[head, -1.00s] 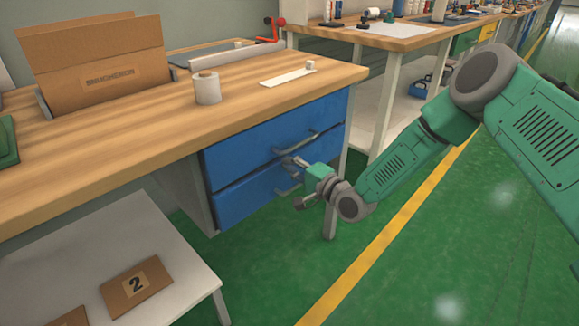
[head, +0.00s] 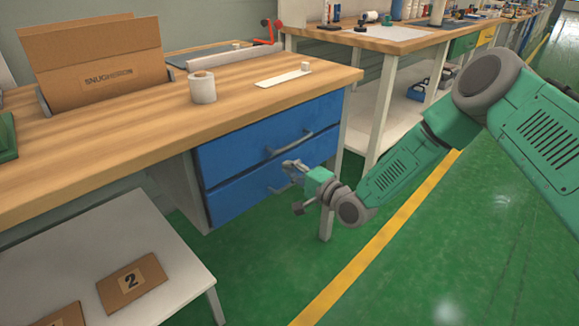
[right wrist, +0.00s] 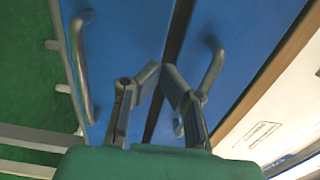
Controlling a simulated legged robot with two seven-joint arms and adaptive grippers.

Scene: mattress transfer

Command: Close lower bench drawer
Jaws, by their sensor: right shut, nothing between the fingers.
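The bench's lower drawer (head: 240,198) is a blue front below the upper blue drawer (head: 235,150). Its front looks about level with the upper one; I cannot tell whether a small gap remains behind it. In the right wrist view, the lower drawer (right wrist: 120,45) is left of the dark seam, with its grey handle (right wrist: 80,65) at the far left. The upper drawer's handle (right wrist: 212,75) is on the right. My right gripper (head: 287,165) is shut and empty, its tips (right wrist: 162,77) before the seam between the handles. Contact is unclear. My left gripper is out of view.
The wooden bench top (head: 120,120) carries a cardboard box (head: 95,70) and a white roll (head: 202,87). A low white table (head: 175,270) stands at the front left. A bench leg (head: 332,190) is close to my right wrist. Green floor is open at the right.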

